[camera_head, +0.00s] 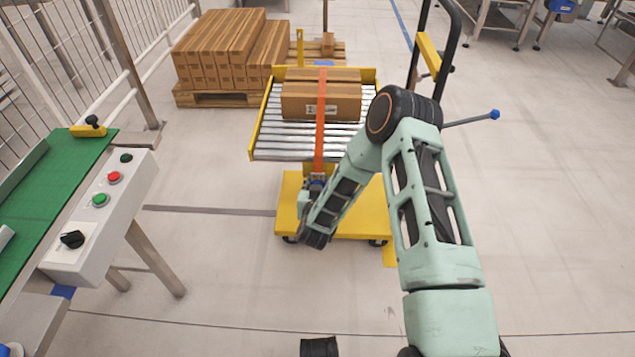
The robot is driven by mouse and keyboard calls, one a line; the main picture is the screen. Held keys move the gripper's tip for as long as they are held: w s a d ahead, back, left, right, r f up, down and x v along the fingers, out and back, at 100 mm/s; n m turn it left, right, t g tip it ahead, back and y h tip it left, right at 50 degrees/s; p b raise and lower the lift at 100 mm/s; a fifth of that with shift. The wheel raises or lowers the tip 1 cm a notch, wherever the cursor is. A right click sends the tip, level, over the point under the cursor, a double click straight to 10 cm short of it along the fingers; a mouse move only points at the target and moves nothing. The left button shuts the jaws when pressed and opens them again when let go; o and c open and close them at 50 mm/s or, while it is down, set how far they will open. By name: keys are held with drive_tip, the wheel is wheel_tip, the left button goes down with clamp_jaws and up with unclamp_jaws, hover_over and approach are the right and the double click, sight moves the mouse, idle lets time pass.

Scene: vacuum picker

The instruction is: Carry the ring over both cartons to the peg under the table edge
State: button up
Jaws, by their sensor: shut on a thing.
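Two brown cartons, a back one (345,74) and a front one (345,104), lie side by side on the roller table (270,140) of a yellow cart. An orange strap (320,135) runs from the back edge over both cartons and down past the front edge of the table. My gripper (316,182) is at the strap's near end, just below and in front of that edge. It is shut on the ring there, though the ring itself is too small and covered to make out. The peg under the edge cannot be made out behind my gripper and arm.
The cart's yellow base deck (350,217) lies below my gripper, and its black push handle (455,45) rises at the right. A green conveyor (50,185) with a control box (100,225) stands at the left. Stacked cartons (225,50) stand behind. Floor at the right is clear.

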drive_tip(key=shift+w+d+r, duration=0.2)
drive_tip(key=shift+w+d, duration=0.05)
drive_tip(key=shift+w, duration=0.4)
drive_tip(key=o, duration=1)
drive_tip(key=shift+c, duration=0.2)
drive_tip(key=o, duration=0.4)
drive_tip(key=shift+w+f, duration=0.25)
drive_tip(key=shift+f, duration=0.05)
drive_tip(key=shift+r, duration=0.1)
drive_tip(key=shift+o, duration=0.9)
drive_tip(key=shift+r, duration=0.1)
drive_tip(key=o, duration=0.8)
drive_tip(key=shift+s+a, duration=0.1)
drive_tip(key=shift+s, duration=0.1)
drive_tip(key=shift+s+f, duration=0.1)
drive_tip(key=shift+f, duration=0.1)
